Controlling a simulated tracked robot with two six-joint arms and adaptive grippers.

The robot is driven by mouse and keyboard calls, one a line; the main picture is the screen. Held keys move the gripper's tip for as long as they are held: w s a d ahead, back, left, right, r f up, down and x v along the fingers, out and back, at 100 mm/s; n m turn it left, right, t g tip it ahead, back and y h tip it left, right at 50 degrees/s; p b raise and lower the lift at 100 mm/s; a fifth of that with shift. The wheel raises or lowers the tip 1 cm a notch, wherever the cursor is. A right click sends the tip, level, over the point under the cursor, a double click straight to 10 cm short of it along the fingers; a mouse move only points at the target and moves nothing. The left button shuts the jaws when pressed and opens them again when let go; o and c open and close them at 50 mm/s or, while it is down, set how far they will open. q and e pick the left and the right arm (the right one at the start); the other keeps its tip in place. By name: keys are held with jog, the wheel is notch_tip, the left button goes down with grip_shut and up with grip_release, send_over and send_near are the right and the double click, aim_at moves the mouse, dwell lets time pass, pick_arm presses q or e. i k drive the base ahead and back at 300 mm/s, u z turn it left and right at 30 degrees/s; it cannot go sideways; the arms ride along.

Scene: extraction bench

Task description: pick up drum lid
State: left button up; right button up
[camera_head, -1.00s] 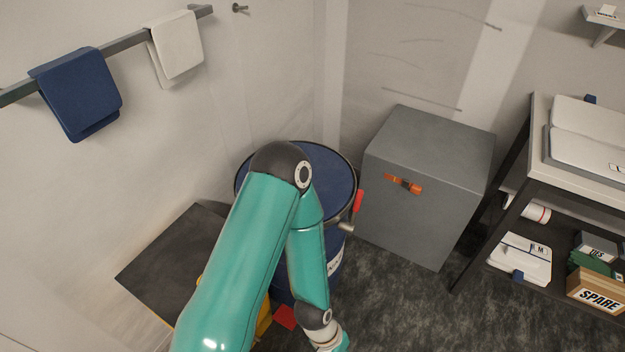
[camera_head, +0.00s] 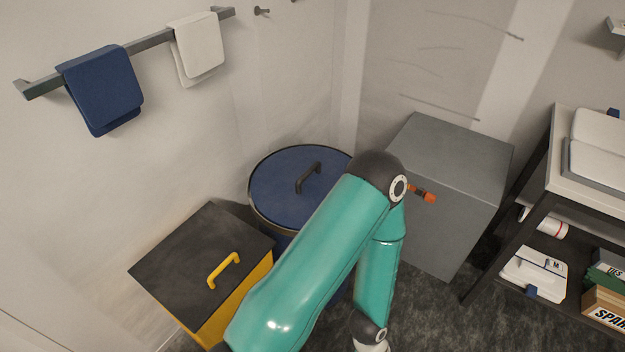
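The drum lid (camera_head: 272,190) is a round dark blue disc with a black bar handle (camera_head: 308,177) on top. It sits on the blue drum (camera_head: 284,240) in the corner, with a dark ring around its rim. One of my teal arms crosses in front of the drum, its black elbow beside the lid's right edge. That arm hides part of the lid's right and front and much of the drum. Its gripper is out of the frame below the bottom edge. My other gripper is not in view either.
A yellow bin (camera_head: 238,300) with a dark lid and yellow handle stands left of the drum. A grey cabinet (camera_head: 455,165) with an orange latch stands to the right. A shelf bench (camera_head: 550,200) is at far right. A towel rail (camera_head: 150,41) is on the left wall.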

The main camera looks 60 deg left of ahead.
aim_at(288, 186)
jog(key=z, duration=0.25)
jog(key=i, duration=0.9)
jog(key=u, duration=2.1)
jog(key=i, duration=0.25)
jog(key=u, duration=3.3)
